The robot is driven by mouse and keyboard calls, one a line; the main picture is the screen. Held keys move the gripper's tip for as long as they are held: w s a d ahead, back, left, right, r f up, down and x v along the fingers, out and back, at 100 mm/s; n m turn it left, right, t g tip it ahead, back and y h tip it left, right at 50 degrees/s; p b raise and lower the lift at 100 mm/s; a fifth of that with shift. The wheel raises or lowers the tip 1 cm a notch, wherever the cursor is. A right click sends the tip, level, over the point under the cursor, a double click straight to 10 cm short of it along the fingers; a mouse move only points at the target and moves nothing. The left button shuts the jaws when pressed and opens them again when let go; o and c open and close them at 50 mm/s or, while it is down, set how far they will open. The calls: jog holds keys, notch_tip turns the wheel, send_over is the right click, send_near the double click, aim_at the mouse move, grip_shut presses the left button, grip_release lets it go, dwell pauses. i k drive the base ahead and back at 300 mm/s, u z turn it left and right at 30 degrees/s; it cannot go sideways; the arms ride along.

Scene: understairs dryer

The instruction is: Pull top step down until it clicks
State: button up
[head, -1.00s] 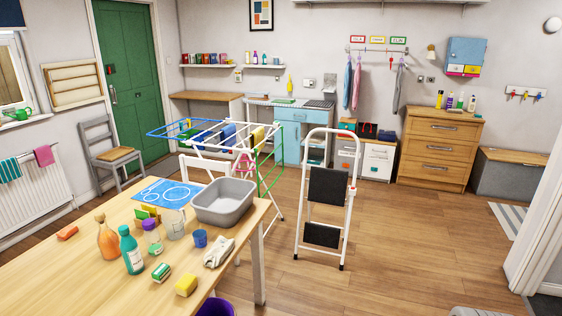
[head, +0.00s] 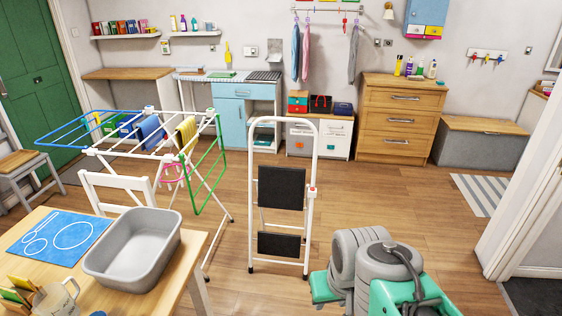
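A white folding step stool (head: 313,150) stands upright on the wooden floor in the middle of the head view. Its black top step (head: 281,188) stands nearly vertical, flat along the frame, folded up. The black lower step (head: 279,245) is also folded flat. A small red and white part (head: 312,191) sits on the right rail beside the top step. My grey and green arm shows at the bottom right, in front and to the right of the stool, apart from it in the picture. I cannot make out my gripper's fingers.
A drying rack (head: 150,150) with cloths stands close to the stool's left. A wooden table (head: 190,245) with a grey basin (head: 133,255) is at the front left. A wooden chest of drawers (head: 398,120) is behind right. The floor right of the stool is clear.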

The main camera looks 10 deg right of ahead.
aim_at(280, 187)
jog(key=z, duration=0.65)
jog(key=i, duration=2.4)
jog(key=u, duration=3.45)
